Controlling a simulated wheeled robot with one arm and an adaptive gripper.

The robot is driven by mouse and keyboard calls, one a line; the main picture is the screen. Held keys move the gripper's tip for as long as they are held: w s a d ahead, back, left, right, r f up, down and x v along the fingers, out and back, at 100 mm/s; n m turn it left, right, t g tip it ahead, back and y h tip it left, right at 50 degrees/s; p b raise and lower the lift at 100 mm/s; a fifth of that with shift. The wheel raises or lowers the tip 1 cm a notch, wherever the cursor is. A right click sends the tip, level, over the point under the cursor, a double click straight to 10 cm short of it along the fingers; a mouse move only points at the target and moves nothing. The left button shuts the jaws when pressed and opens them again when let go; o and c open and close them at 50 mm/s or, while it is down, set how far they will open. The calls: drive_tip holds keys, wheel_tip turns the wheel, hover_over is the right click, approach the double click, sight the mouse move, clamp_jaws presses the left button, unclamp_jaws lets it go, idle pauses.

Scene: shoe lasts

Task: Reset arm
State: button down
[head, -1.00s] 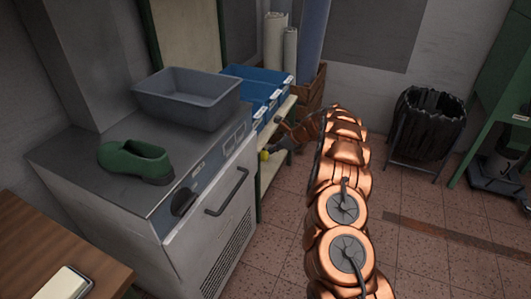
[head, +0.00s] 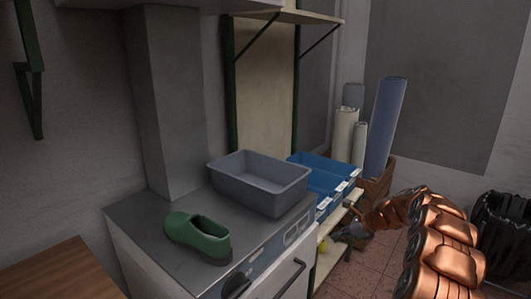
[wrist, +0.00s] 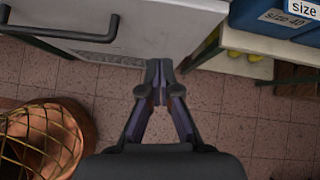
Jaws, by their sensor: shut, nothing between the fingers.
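My copper-coloured arm (head: 440,245) reaches forward at the right of the head view. My gripper (wrist: 158,68) shows in the wrist view with its fingertips together and nothing between them. It points down over the tiled floor, in front of the gap between the cabinet and the shelf. In the head view the gripper (head: 342,232) is small and partly hidden near the shelf's front.
A metal-topped cabinet (head: 150,222) carries a green shoe (head: 198,238) and a grey bin (head: 258,190). Blue bins (head: 325,180) sit on a shelf beside it. Rolls (head: 385,125) stand behind. A wooden table edge (head: 65,275) is at left.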

drive_tip(key=s+a+r+n+g+p, duration=0.1)
drive_tip(key=s+a+r+n+g, duration=0.1)
drive_tip(key=s+a+r+n, duration=0.45)
drive_tip(key=s+a+r+n+g+h+p, duration=0.15)
drive_tip(key=s+a+r, duration=0.25)
drive_tip(key=s, duration=0.5)
drive_tip(key=s+a+r+n+g, duration=0.1)
drive_tip(key=s+a+r+n, duration=0.45)
drive_tip(key=s, duration=0.25)
drive_tip(key=s+d+n+h+p, duration=0.1)
drive_tip(key=s+d+n+h, duration=0.1)
drive_tip(key=s, duration=0.8)
drive_tip(key=s+d+n+g+h+p, duration=0.1)
drive_tip(key=s+n, duration=0.4)
drive_tip(key=s, duration=0.6)
drive_tip(key=s+d+r+n+g+h+p, duration=0.1)
drive_tip(key=s+d+n+h, duration=0.1)
drive_tip(key=s, duration=0.9)
drive_tip(key=shift+d+n+h, duration=0.35)
drive_tip(key=shift+d+n, duration=0.25)
drive_tip(key=shift+n, duration=0.05)
